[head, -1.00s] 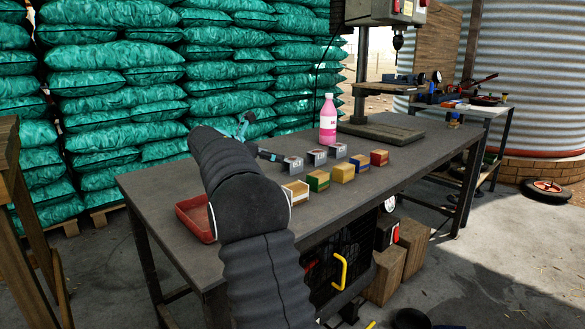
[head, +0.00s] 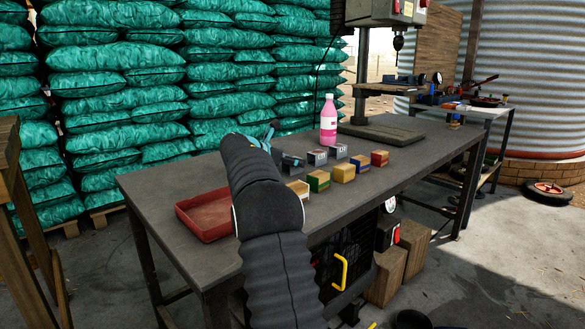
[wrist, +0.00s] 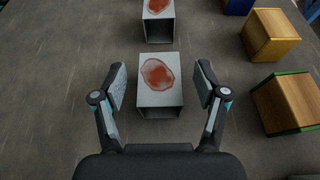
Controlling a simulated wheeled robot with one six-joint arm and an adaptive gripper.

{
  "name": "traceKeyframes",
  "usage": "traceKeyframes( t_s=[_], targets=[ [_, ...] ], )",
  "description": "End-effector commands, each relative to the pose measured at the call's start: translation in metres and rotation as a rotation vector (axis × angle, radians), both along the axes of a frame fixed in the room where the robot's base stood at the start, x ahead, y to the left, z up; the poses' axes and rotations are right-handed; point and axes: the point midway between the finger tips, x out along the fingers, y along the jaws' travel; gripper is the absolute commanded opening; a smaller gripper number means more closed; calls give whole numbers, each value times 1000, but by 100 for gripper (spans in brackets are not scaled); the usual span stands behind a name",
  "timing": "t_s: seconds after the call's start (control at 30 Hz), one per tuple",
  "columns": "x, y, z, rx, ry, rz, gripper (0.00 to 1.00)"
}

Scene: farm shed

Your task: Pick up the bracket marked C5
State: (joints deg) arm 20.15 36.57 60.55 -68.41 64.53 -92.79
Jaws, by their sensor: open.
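Three grey metal brackets stand in a row on the bench; the middle one (head: 317,156) and the right one (head: 339,151) show dark marks too small to read. The left one is largely hidden behind my gripper in the head view. In the wrist view, my gripper (wrist: 161,79) is open, with one finger on each side of a near grey bracket (wrist: 158,98). This bracket is a hollow box shape with a reddish-brown blotch on top. A gap shows on both sides. A second blotched bracket (wrist: 158,28) stands beyond it. I read no C5 mark.
Several wooden blocks with coloured edges, such as a yellow one (head: 343,172), stand in front of the brackets. A red tray (head: 203,215) lies at left. A pink bottle (head: 328,122) and a drill press (head: 372,132) stand behind. Bare bench lies left of the brackets.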

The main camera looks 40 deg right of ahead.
Motion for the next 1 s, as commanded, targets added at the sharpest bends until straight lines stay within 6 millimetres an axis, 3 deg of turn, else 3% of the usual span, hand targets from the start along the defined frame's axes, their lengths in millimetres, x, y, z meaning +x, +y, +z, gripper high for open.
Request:
traceKeyframes(
  t_s=[0.07,0.3,0.37,0.73,1.0],
  targets=[
    [0,0,0,0,0,0,73],
    [0,1,0,0,0,0,15],
    [0,1,0,0,0,0,5],
    [0,1,5,-1,-1,0,5],
    [0,1,31,-1,-3,-1,5]
  ],
)
